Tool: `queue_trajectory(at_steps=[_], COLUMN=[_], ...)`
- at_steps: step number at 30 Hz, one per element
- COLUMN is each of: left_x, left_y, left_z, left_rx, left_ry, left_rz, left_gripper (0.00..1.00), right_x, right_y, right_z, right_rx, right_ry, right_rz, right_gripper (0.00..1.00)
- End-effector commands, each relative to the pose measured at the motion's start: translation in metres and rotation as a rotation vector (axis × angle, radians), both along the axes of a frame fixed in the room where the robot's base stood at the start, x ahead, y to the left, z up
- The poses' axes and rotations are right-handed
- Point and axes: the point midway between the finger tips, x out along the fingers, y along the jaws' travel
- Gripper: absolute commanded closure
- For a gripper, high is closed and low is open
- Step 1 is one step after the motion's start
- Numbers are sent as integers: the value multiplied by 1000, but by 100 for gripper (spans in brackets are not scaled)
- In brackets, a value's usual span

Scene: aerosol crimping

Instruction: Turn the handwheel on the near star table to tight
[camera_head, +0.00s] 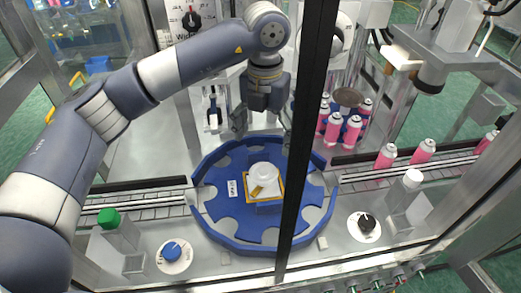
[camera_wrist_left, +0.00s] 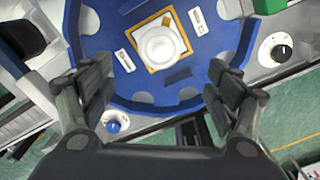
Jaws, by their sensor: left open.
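The near star table (camera_head: 215,170) is a round blue plate with scalloped cut-outs, between two conveyor stretches. A white round handwheel (camera_head: 263,174) sits at its middle on a square yellow-edged plate, with a small yellow piece on it. The handwheel also shows in the left wrist view (camera_wrist_left: 158,48). My left gripper (camera_head: 262,124) hangs beyond and above the handwheel in the head view, apart from it. In the left wrist view its fingers (camera_wrist_left: 160,88) are wide apart with nothing between them. My right gripper is not seen.
A dark frame post (camera_head: 309,130) crosses the table's right side. A blue knob (camera_head: 172,249) and a black knob (camera_head: 366,222) sit on the front deck. A green button (camera_head: 108,218) is at left. Pink cans (camera_head: 386,156) stand on the right conveyor; several more stand behind.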

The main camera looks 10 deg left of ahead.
Motion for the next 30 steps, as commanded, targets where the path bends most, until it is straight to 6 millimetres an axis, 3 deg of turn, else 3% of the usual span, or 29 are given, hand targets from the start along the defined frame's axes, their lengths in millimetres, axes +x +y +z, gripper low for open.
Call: queue_trajectory(at_steps=[3,6,18,24,30], left_x=[0,-1,-1,0,0], left_y=[0,1,0,0,0], left_z=[-8,-21,-91,-106,-108], left_rx=[0,1,0,-1,0], left_ry=[3,5,4,1,0], left_rz=[0,1,1,0,0], left_gripper=[18,18,18,18,18], right_x=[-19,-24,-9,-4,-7], right_y=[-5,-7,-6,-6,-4], right_z=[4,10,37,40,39], right_rx=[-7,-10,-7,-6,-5], right_ry=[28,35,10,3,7], right_rz=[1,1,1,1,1], right_gripper=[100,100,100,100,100])
